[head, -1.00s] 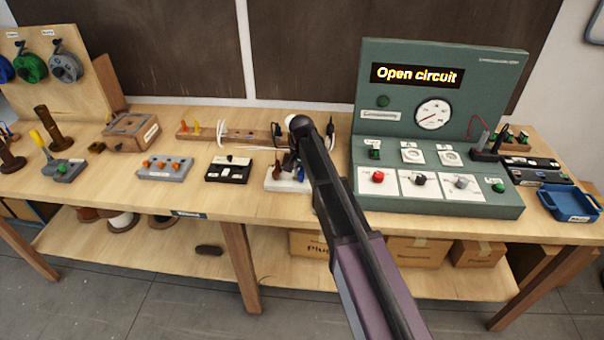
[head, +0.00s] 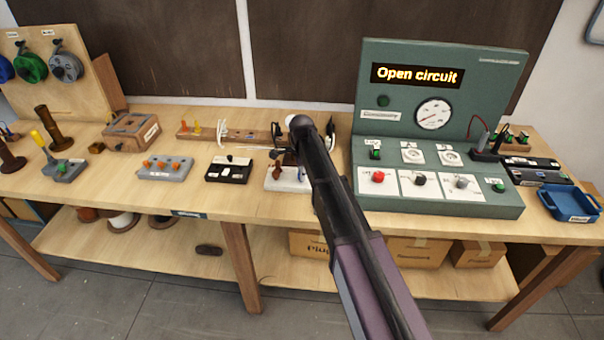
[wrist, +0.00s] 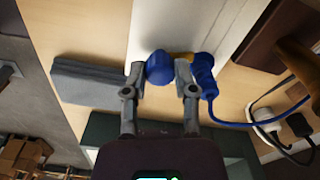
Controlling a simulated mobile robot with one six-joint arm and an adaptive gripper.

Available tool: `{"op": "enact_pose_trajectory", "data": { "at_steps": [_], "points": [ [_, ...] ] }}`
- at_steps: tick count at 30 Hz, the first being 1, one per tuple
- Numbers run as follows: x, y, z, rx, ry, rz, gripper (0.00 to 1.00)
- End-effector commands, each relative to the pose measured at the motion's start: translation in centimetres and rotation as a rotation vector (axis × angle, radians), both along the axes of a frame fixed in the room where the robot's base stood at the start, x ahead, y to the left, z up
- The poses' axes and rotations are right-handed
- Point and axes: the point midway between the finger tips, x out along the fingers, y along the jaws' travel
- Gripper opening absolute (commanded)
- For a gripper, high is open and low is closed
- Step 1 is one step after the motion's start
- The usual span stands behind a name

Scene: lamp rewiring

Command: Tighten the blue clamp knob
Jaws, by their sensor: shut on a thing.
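In the wrist view, the round blue clamp knob (wrist: 158,69) sits between the two fingertips of my gripper (wrist: 160,76). The gripper is shut on it. Just right of the right finger is another blue part (wrist: 203,75) with a blue cable (wrist: 235,124) running from it. A white block (wrist: 168,28) lies behind the knob. In the head view my arm covers the knob and most of the gripper; a white base (head: 287,181) shows left of the arm.
A green test panel (head: 440,130) reading "Open circuit" stands right of my arm. A black box (head: 229,170) and a grey block with orange parts (head: 165,168) stand to the left. Bare bench top lies along the front edge.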

Motion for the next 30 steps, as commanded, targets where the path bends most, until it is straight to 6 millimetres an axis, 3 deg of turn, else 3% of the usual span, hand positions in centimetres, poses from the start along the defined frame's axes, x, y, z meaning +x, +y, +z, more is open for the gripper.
{"op": "enact_pose_trajectory", "data": {
  "at_steps": [12,30],
  "points": [
    [-0.02,-0.05,-0.01,-0.001,0.001,-0.279,0.00],
    [-0.05,-0.06,-0.01,-0.001,0.001,-0.334,0.00]
  ]
}}
